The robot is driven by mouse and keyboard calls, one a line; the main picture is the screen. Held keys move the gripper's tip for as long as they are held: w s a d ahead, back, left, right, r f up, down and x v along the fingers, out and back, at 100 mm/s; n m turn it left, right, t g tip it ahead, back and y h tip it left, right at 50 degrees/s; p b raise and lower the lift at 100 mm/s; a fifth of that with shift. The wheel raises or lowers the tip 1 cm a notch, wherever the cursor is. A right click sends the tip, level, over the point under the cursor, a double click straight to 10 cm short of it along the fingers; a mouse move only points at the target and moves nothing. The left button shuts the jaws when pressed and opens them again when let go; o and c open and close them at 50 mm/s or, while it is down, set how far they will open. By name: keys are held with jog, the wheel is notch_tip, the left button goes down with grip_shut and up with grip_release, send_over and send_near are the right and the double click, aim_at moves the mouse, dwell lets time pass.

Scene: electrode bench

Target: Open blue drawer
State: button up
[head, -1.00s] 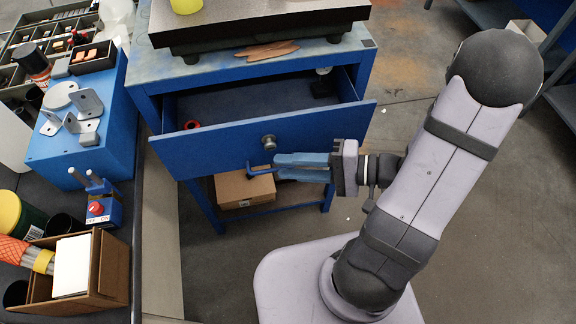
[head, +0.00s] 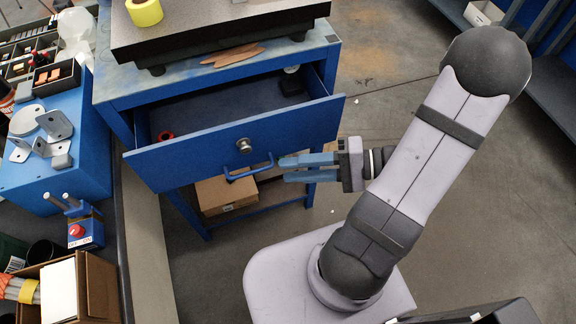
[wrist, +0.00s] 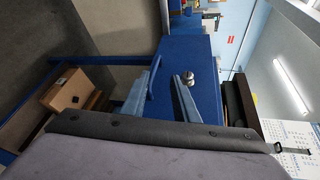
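The blue drawer (head: 195,160) stands pulled out of the blue bench, its inside showing from above. Its front bears a round metal knob (head: 243,144) and, below that, a blue bar handle (head: 248,170). My gripper (head: 283,168) is just right of the handle, its two blue fingers spread with a gap between them and nothing held. The fingertips look apart from the handle. In the wrist view the spread fingers (wrist: 168,72) point toward the drawer front (wrist: 200,50), and the knob (wrist: 187,78) shows by the right finger.
A small red ring (head: 166,135) and a dark item (head: 291,84) lie inside the drawer. A cardboard box (head: 226,196) sits on the shelf below. A blue cabinet with brackets (head: 42,132) stands at the left. Open floor (head: 400,95) lies to the right.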

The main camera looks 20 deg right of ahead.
jog(key=shift+v, duration=0.95)
jog(key=shift+f, duration=0.15)
jog(key=n+t+y+p, duration=0.1)
jog(key=n+y+p, duration=0.1)
jog(key=n+y, duration=0.15)
send_near(249, 172)
jog(key=shift+x, duration=1.35)
jog(key=shift+f+n, duration=0.25)
jog(key=shift+n, duration=0.2)
jog(key=shift+w+a, duration=0.1)
jog(key=shift+p+x, duration=1)
jog(key=shift+x, duration=2.55)
